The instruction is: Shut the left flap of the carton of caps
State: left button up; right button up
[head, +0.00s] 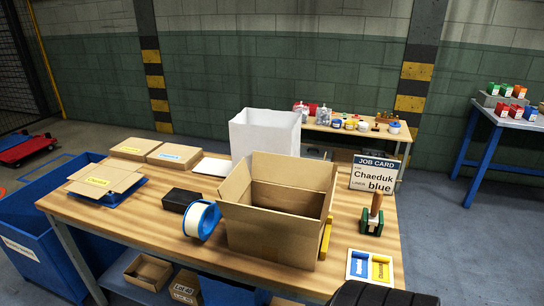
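The brown cardboard carton (270,228) stands open near the middle of the wooden workbench. Its left flap (235,184) is up, rising from the carton's left side. The back flap (296,170) also stands up. The inside shows bare brown walls, and I cannot make out any caps in it.
A blue-rimmed tape roll (202,220) and a black box (182,200) are left of the carton. A white bin (265,133) stands behind it. A job card (373,174), a wooden-handled stamp (373,216) and a two-pad tray (370,267) are to its right. A yellow item (326,238) adjoins its right side.

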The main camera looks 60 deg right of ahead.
aim_at(232, 188)
jog(key=z, duration=1.55)
